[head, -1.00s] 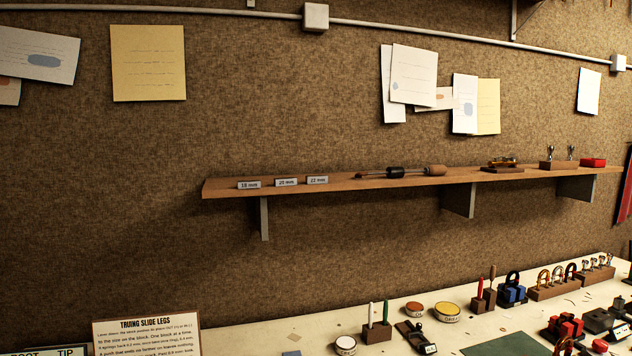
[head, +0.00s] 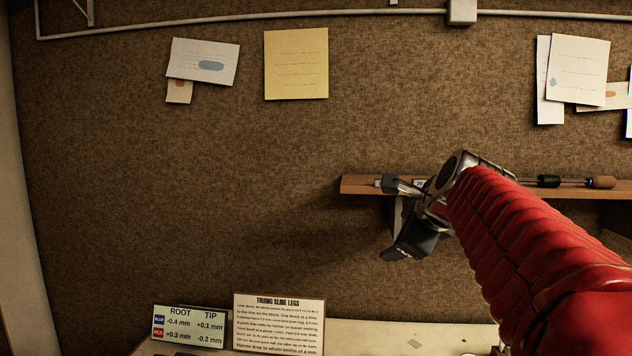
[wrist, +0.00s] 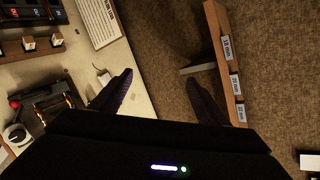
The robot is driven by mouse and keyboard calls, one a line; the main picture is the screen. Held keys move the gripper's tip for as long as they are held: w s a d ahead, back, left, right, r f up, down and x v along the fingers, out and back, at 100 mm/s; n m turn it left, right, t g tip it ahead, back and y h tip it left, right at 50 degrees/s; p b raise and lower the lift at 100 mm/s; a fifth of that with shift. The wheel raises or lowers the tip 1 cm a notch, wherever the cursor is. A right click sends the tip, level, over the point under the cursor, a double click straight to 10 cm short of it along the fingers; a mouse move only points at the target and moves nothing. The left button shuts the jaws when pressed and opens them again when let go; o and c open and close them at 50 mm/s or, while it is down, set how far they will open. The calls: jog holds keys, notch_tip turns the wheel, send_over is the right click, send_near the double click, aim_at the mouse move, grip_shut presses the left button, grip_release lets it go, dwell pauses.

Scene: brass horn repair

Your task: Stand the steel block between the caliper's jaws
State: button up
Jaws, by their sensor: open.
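My gripper (head: 398,216) is in front of the left end of the wall shelf in the head view, its fingers apart. In the wrist view my gripper (wrist: 158,78) is open, with nothing between its two dark fingers. I cannot pick out the steel block or the caliper for certain in either view now. Three small tags, marked 18 mm (wrist: 227,47), 20 mm (wrist: 235,86) and 22 mm (wrist: 241,114), are at the shelf in the wrist view. My red arm hides part of the shelf and bench in the head view.
The wooden shelf (head: 358,185) juts from the brown wall on a metal bracket (wrist: 198,68). An instruction card (head: 279,322) and a ROOT/TIP card (head: 188,327) stand on the bench (head: 380,338). A dark device with a red knob (wrist: 15,103) is at left in the wrist view.

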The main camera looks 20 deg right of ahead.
jog(key=d+r+m+h, duration=0.1)
jog(key=d+r+m, duration=0.2)
jog(key=d, duration=0.3)
jog(key=s+d+r+m+t+h, duration=0.1)
jog(key=d+r+m, duration=0.3)
jog(key=d+m, duration=0.2)
jog(key=d+r+m+h, duration=0.2)
jog(key=d+r+m, duration=0.2)
jog(key=d, duration=0.3)
jog(key=shift+s+d+r+m+t, duration=0.2)
jog(key=shift+d+m+t, duration=0.1)
jog(key=shift+d+m, duration=0.1)
jog(key=x, duration=0.8)
jog(key=shift+w, duration=0.3)
jog(key=shift+d+f, duration=0.1)
jog(key=shift+f, duration=0.05)
jog(key=shift+x, duration=2.5)
jog(key=shift+c, duration=0.5)
jog(key=c, duration=1.3)
